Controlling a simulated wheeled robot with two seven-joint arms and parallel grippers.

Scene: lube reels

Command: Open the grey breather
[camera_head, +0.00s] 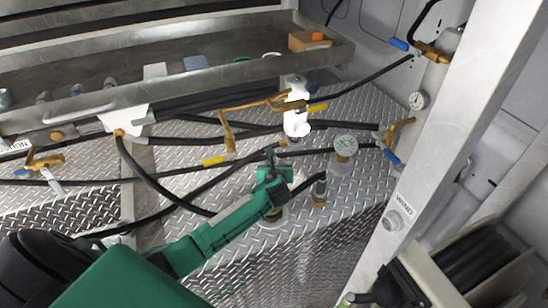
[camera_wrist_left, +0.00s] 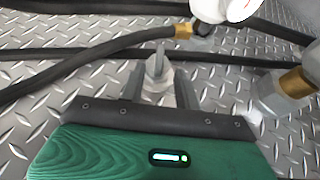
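The grey breather (camera_wrist_left: 159,82) is a light grey fitting with a small upright tab on top, seen in the left wrist view between the two fingers of my left gripper (camera_wrist_left: 160,95). One dark finger stands on each side of it; whether they touch it is hard to tell. In the head view my green left gripper (camera_head: 274,170) reaches in from the lower left, over the diamond plate. There it hides most of the breather. My right gripper is not in view.
Black hoses (camera_head: 165,185) cross the diamond plate (camera_head: 330,225). A metal post (camera_head: 455,110) and a hose reel (camera_head: 480,255) bound the right side.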

